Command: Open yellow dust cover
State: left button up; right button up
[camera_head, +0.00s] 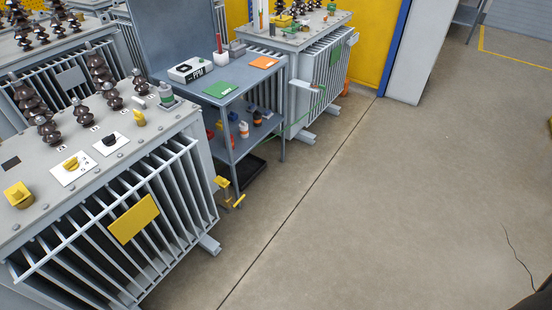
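Several yellow parts show on the near grey transformer (165,133) at the left. A yellow block-shaped cap (18,194) sits on its top at the left edge. A yellow knob (71,163) stands on a white plate, and a small yellow fitting (139,118) is near the right edge of the top. A flat yellow plate (134,219) is on the finned side. I cannot tell which of these is the dust cover, or whether any is open. Neither of my grippers is in view.
Dark ribbed insulators (103,70) rise from the transformer top. A grey workbench (233,105) with tools and a small yellow stand (227,190) are behind it. Another transformer (315,50) stands farther back. The concrete floor (400,200) at the right is mostly clear, with a thin dark cable.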

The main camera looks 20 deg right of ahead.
aim_at(221, 180)
jog(key=i+l+z, duration=0.3)
jog(key=i+z, duration=0.15)
jog(key=i+l+z, duration=0.1)
jog(key=i+z, duration=0.8)
jog(key=i+l+u, duration=0.1)
jog(key=i+u, duration=0.3)
jog(key=i+l+u, duration=0.2)
jog(key=i+u, duration=0.2)
jog(key=i+l+u, duration=0.4)
jog(key=i+u, duration=0.1)
jog(key=u, duration=0.3)
jog(key=i+l+u, duration=0.1)
jog(key=u, duration=0.35)
jog(key=i+l+u, duration=0.1)
jog(key=u, duration=0.3)
jog(key=i+l+u, duration=0.1)
jog(key=u, duration=0.35)
jog(key=i+l+u, duration=0.2)
jog(key=u, duration=0.25)
jog(key=i+l+u, duration=0.1)
jog(key=l+u, duration=0.3)
